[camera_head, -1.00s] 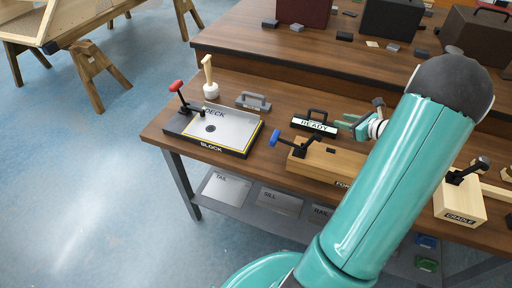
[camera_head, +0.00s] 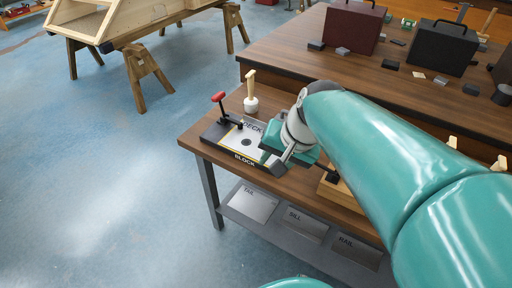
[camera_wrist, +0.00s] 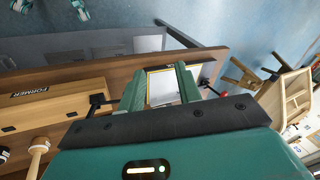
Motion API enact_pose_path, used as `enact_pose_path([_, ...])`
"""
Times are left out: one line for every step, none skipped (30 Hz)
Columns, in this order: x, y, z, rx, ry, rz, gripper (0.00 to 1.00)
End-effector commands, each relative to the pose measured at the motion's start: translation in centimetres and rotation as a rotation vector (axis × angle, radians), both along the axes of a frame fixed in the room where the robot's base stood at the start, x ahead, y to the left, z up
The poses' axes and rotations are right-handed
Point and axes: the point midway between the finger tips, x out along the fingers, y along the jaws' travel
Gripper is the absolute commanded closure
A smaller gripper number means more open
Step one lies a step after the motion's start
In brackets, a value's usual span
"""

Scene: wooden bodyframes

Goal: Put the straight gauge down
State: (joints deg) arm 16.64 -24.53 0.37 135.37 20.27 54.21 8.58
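I cannot make out the straight gauge for certain in either current view; my arm covers part of the bench. My gripper (camera_head: 276,142) is over the right part of the block (camera_head: 242,140) in the head view, hiding part of its deck plate. In the wrist view my gripper's two green fingers (camera_wrist: 160,84) stand apart. The block's pale plate with its yellow line (camera_wrist: 164,84) shows through the gap. I see nothing held between the fingers.
A white mallet (camera_head: 251,101) stands behind the block, and a red-knobbed clamp (camera_head: 220,100) rises at its left. The wooden former (camera_wrist: 40,98) lies beside the gripper. Cases (camera_head: 352,25) stand on the raised rear bench. Labelled plates (camera_head: 252,204) lie on the lower shelf.

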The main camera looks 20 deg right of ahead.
Motion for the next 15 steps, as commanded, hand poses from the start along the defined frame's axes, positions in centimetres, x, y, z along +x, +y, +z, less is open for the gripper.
enact_pose_path([-1.2,1.2,0.6,-0.071,-0.034,0.094,0.66])
enact_pose_path([-1.8,1.6,0.9,-0.115,-0.052,0.145,0.66])
enact_pose_path([-2.6,2.1,1.1,-0.169,-0.073,0.211,0.66])
enact_pose_path([-3.1,2.5,1.4,-0.209,-0.091,0.259,0.66])
enact_pose_path([-3.7,2.7,1.5,-0.246,-0.108,0.302,0.66])
enact_pose_path([-4.3,3.0,1.8,-0.292,-0.128,0.356,0.66])
enact_pose_path([-4.6,3.2,1.9,-0.323,-0.143,0.389,0.66])
enact_pose_path([-5.0,3.3,2.0,-0.349,-0.156,0.418,0.66])
enact_pose_path([-5.3,3.4,2.2,-0.379,-0.169,0.452,0.66])
enact_pose_path([-5.5,3.5,2.3,-0.397,-0.177,0.471,0.66])
enact_pose_path([-5.6,3.5,2.3,-0.411,-0.184,0.485,0.66])
enact_pose_path([-5.8,3.5,2.4,-0.423,-0.189,0.499,0.66])
enact_pose_path([-5.9,3.5,2.4,-0.430,-0.192,0.505,0.66])
enact_pose_path([-5.9,3.5,2.4,-0.433,-0.192,0.509,0.66])
enact_pose_path([-5.9,3.5,2.4,-0.435,-0.192,0.511,0.66])
